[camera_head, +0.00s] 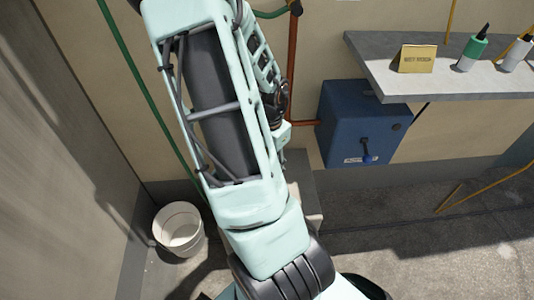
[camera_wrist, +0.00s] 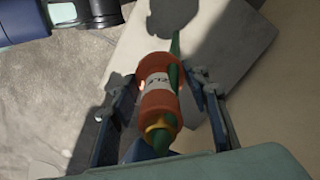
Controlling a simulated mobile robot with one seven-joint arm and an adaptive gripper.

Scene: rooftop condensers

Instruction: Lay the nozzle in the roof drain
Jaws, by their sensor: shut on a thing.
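In the wrist view, an orange nozzle (camera_wrist: 159,103) with a pale label and a yellow collar sits between the two fingers of my gripper (camera_wrist: 165,88). My gripper is shut on it. A thin green part sticks out past the nozzle's far end, over a grey slab. A dark rounded patch lies at the top of the slab; I cannot tell if it is a shadow or the roof drain. I cannot make out the drain for certain in either view. In the head view, my arm hides the middle, and the gripper and nozzle do not show.
A white bucket (camera_head: 179,230) stands on the floor by the left wall. A blue box (camera_head: 358,125) is on the back wall below a grey shelf (camera_head: 388,83). Floor at the right is largely clear.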

